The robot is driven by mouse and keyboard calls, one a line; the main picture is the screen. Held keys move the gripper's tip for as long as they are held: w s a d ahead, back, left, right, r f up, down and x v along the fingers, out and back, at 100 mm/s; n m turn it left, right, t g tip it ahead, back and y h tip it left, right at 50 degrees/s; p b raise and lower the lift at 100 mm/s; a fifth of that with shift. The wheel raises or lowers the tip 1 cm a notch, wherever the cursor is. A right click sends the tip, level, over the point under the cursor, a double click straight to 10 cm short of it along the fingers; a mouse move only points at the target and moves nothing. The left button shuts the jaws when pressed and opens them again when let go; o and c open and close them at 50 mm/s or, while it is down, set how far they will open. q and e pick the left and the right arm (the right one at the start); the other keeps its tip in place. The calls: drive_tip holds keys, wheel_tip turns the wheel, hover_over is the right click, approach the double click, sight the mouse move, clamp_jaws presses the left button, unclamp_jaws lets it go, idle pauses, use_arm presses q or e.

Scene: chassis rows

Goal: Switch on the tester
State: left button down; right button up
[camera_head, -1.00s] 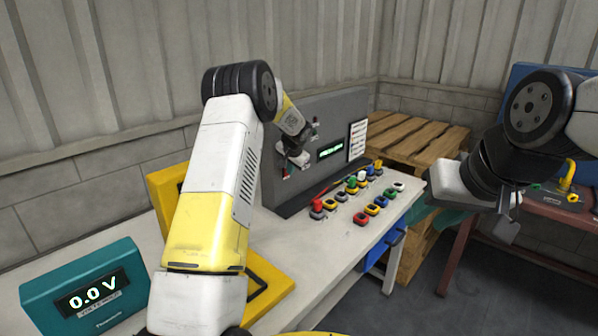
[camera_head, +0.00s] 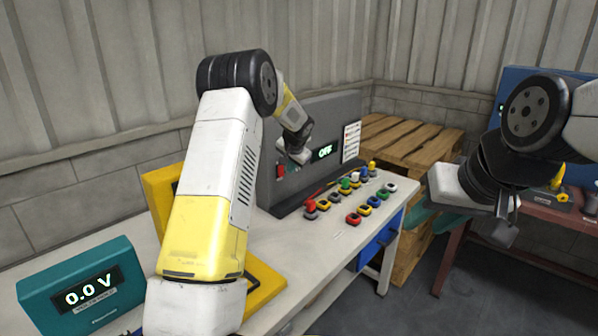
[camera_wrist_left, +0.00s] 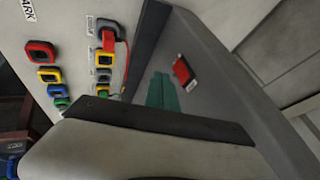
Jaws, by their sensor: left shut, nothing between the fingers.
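The tester is a grey upright panel (camera_head: 345,108) at the back of the bench, with a lit display (camera_head: 325,152) reading "OFF". A small red part (camera_head: 280,171) with a white label sits on its face left of the display; it also shows in the left wrist view (camera_wrist_left: 182,70). My left gripper (camera_head: 299,158) is shut and empty, close in front of the panel between the red part and the display; I cannot tell whether it touches. A green patch (camera_wrist_left: 162,92) shows beside the red part. My right gripper (camera_head: 507,228) hangs at the right, away from the tester; its jaws are unclear.
Rows of coloured connector pieces (camera_head: 366,209) stand on the white bench (camera_head: 310,245) before the panel. A teal voltmeter (camera_head: 85,290) reads 0.0 V at front left. A yellow frame (camera_head: 267,290) lies behind my left arm. Wooden pallets (camera_head: 405,140) and a red table (camera_head: 545,215) are right.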

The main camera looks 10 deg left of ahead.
use_arm(q)
drive_tip(key=v, duration=0.7)
drive_tip(key=shift+s+d+r, duration=0.15)
drive_tip(key=shift+d+r, duration=0.05)
